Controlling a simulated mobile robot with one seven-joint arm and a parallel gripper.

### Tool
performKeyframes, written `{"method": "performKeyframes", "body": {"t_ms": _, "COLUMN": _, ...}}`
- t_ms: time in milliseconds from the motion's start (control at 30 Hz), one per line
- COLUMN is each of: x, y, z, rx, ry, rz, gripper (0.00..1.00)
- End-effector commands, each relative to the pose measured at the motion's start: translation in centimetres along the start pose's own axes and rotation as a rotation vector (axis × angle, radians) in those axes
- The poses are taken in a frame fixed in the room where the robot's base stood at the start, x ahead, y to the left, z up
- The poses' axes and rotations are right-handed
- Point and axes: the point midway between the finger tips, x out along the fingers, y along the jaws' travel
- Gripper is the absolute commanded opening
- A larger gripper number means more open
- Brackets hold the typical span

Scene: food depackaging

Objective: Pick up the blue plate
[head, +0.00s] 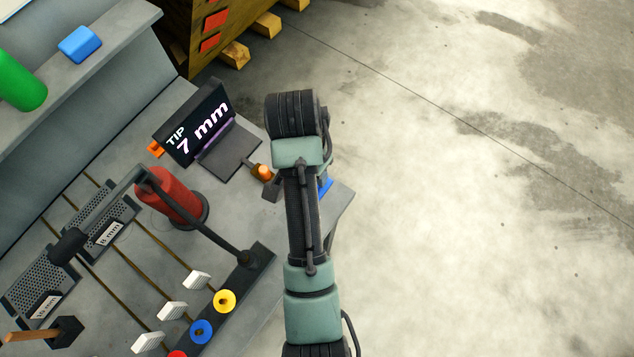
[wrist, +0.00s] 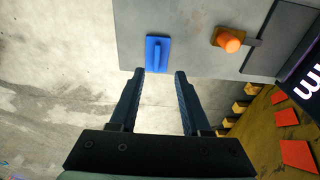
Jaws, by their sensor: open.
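The blue plate (wrist: 158,54) is a small flat rectangle with a raised ridge. It lies on the grey table near its edge in the wrist view. In the head view only a bit of the blue plate (head: 326,187) shows beside my arm, which hides the rest. My gripper (wrist: 160,73) is open and empty, with its two dark fingers pointing toward the plate. The plate lies just beyond the fingertips and in line with the gap between them. I cannot tell the height of the fingers above the table.
An orange knob (wrist: 229,42) stands beside the plate. A sign reading "TIP 7 mm" (head: 196,120) and a red cylinder (head: 171,195) stand on the table. Another blue block (head: 80,44) and a green cylinder (head: 20,80) are on the upper shelf. Open floor lies right of the table.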

Motion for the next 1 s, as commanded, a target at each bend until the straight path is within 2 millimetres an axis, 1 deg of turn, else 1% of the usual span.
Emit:
{"method": "performKeyframes", "body": {"t_ms": 100, "x": 1.3, "y": 0.0, "z": 0.0, "rx": -0.001, "ry": -0.001, "rz": 0.001, "gripper": 0.47}}
{"method": "performKeyframes", "body": {"t_ms": 267, "x": 2.2, "y": 0.1, "z": 0.0, "rx": -0.001, "ry": 0.000, "rz": 0.000, "gripper": 0.47}}
{"method": "performKeyframes", "body": {"t_ms": 333, "x": 2.8, "y": 0.3, "z": -0.1, "rx": 0.000, "ry": -0.002, "rz": 0.002, "gripper": 0.47}}
{"method": "performKeyframes", "body": {"t_ms": 467, "x": 4.7, "y": 0.7, "z": -0.1, "rx": -0.001, "ry": -0.003, "rz": 0.003, "gripper": 0.47}}
{"method": "performKeyframes", "body": {"t_ms": 500, "x": 5.3, "y": 0.7, "z": -0.1, "rx": -0.002, "ry": -0.002, "rz": 0.002, "gripper": 0.47}}
{"method": "performKeyframes", "body": {"t_ms": 600, "x": 6.5, "y": 0.6, "z": -0.1, "rx": -0.002, "ry": 0.000, "rz": 0.000, "gripper": 0.47}}
{"method": "performKeyframes", "body": {"t_ms": 733, "x": 7.1, "y": 0.6, "z": -0.2, "rx": -0.002, "ry": 0.001, "rz": -0.001, "gripper": 0.47}}
{"method": "performKeyframes", "body": {"t_ms": 933, "x": 7.1, "y": 0.6, "z": -0.2, "rx": -0.002, "ry": 0.002, "rz": -0.002, "gripper": 0.47}}
{"method": "performKeyframes", "body": {"t_ms": 1000, "x": 7.1, "y": 0.6, "z": -0.2, "rx": -0.002, "ry": 0.002, "rz": -0.002, "gripper": 0.35}}
